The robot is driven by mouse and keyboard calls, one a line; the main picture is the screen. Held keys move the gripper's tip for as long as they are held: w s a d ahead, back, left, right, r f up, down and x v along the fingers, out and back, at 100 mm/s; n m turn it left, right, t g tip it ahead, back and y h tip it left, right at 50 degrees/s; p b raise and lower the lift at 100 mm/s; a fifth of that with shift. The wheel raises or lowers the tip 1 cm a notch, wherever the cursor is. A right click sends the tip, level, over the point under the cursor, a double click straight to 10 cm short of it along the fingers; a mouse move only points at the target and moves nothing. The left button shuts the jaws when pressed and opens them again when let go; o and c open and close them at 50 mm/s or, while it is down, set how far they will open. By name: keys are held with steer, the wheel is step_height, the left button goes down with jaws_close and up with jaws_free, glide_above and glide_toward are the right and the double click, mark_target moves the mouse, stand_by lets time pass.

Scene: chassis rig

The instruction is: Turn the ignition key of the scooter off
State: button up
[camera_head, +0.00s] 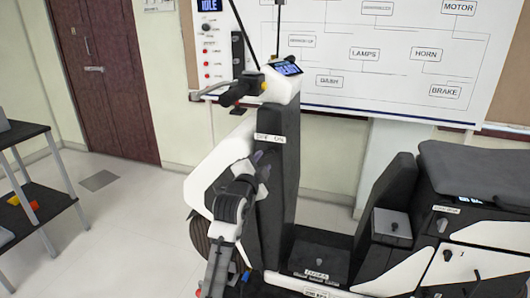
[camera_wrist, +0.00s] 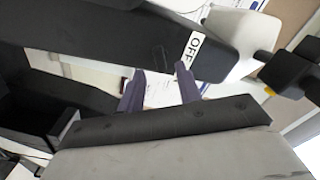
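The scooter's black front column (camera_head: 277,195) stands upright in the head view, with a white OFF/ON label (camera_head: 269,137) near its top. In the wrist view the column (camera_wrist: 110,40) crosses the upper part, and the OFF label (camera_wrist: 193,46) shows sideways. A small dark shape (camera_wrist: 160,58) on the column may be the ignition key; dark on dark, its angle cannot be told. My gripper (camera_head: 262,157) is just below the label. In the wrist view my gripper (camera_wrist: 160,76) has its two purple-grey fingers apart, with the dark shape near the gap between their tips. Contact cannot be told.
The handlebar (camera_head: 240,90) and a small display (camera_head: 287,69) are above my gripper. The scooter's seat (camera_head: 475,170) and a footboard (camera_head: 318,262) are to the right. A whiteboard (camera_head: 345,80) hangs behind. A black shelf (camera_head: 30,190) stands left, with open floor between.

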mark_target(267, 155)
steer(key=shift+p+x, duration=0.45)
steer(key=shift+x, duration=1.55)
steer(key=shift+c, duration=0.4)
jaws_close()
